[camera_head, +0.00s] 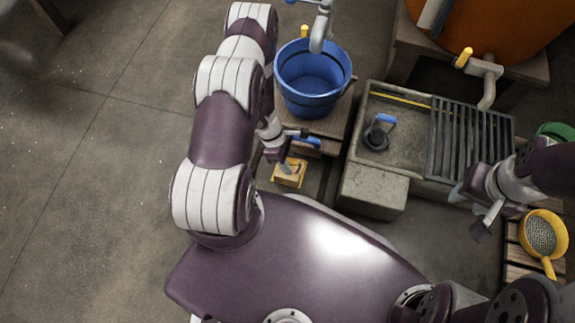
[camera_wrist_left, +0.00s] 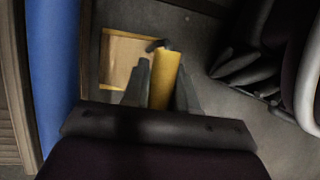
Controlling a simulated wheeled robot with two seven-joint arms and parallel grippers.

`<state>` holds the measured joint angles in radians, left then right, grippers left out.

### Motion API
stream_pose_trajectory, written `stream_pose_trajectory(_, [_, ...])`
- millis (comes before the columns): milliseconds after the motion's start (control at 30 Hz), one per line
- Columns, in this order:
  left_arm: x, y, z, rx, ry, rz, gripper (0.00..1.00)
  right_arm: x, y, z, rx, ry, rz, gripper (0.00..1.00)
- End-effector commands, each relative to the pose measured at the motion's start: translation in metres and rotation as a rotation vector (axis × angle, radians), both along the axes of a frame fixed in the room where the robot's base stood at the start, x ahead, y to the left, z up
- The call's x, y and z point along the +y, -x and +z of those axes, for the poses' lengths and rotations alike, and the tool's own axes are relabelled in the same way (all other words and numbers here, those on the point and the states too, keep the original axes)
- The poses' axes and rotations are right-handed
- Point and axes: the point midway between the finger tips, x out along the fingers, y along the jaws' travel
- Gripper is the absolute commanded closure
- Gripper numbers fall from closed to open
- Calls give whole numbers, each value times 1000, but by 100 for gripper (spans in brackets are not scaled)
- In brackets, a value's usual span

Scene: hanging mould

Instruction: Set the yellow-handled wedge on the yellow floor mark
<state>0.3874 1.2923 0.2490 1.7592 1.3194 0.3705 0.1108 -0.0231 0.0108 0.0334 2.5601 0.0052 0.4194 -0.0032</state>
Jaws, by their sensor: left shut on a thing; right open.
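My left gripper (camera_head: 284,157) points down at the floor in front of the bucket stand. It is shut on the yellow handle (camera_wrist_left: 165,82) of the wedge, which stands between the fingers in the left wrist view. The wedge's tan body (camera_wrist_left: 122,62) shows beside the fingers; in the head view the wedge (camera_head: 290,177) sits just below the gripper. Yellow edging of the floor mark (camera_wrist_left: 130,34) shows along the tan body. I cannot tell whether the wedge touches the floor. My right gripper (camera_head: 474,212) is open and empty at the right, far from the wedge.
A blue bucket (camera_head: 312,85) stands on a wooden stand behind the wedge. A stone basin (camera_head: 372,185) with a dark grate (camera_head: 470,135) lies to the right. A yellow sieve (camera_head: 541,235) rests at far right. Floor to the left is clear.

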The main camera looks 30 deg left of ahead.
Motion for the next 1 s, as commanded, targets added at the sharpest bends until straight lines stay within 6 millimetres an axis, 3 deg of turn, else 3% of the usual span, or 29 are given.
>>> stream_pose_trajectory(300, [0,0,-5,-1,0,-1,100,0,0,-3,-1,0,0,57])
stream_pose_trajectory(333, [0,0,-5,-1,0,-1,70,0,0,-3,0,0,0,57])
stream_pose_trajectory(400, [0,0,-4,-1,0,-1,47,0,0,-2,0,0,0,57])
stream_pose_trajectory(733, [0,-1,2,-1,0,-1,47,0,0,2,0,0,0,57])
stream_pose_trajectory(1000, [27,-7,68,-4,-1,2,47,0,0,52,0,0,0,57])
